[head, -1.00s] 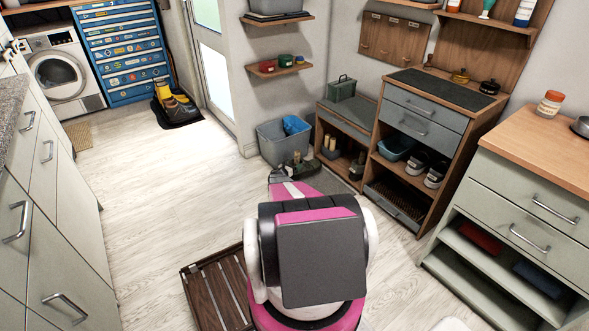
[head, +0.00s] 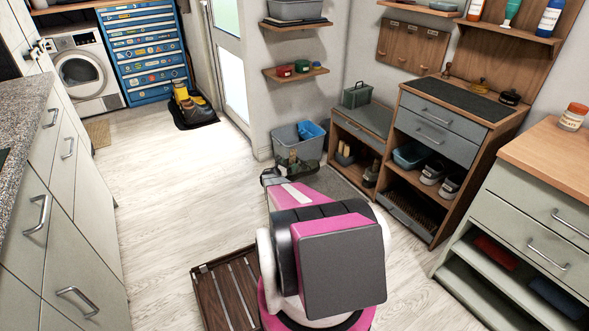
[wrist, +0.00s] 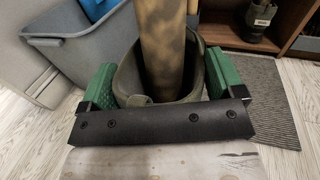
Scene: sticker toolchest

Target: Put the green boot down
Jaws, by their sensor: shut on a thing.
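The green boot (wrist: 128,82) is between the green pads of my gripper (wrist: 160,84) in the wrist view, seen from above at its open top. The pads press on both sides of it. A mottled tan, rod-like piece stands up out of the boot. Its foot and sole are hidden, so I cannot tell whether it touches the floor. In the head view my gripper (head: 276,176) is low, just in front of the grey bin, with the boot (head: 307,167) partly visible beyond it. Another dark boot (head: 371,175) stands at the low bench.
The grey bin (head: 283,149) with a blue item stands close to the boot. A grey mat (wrist: 255,95) lies to the right, before the wooden bench (head: 362,128). A slatted brown rack (head: 224,296) lies on the floor nearby.

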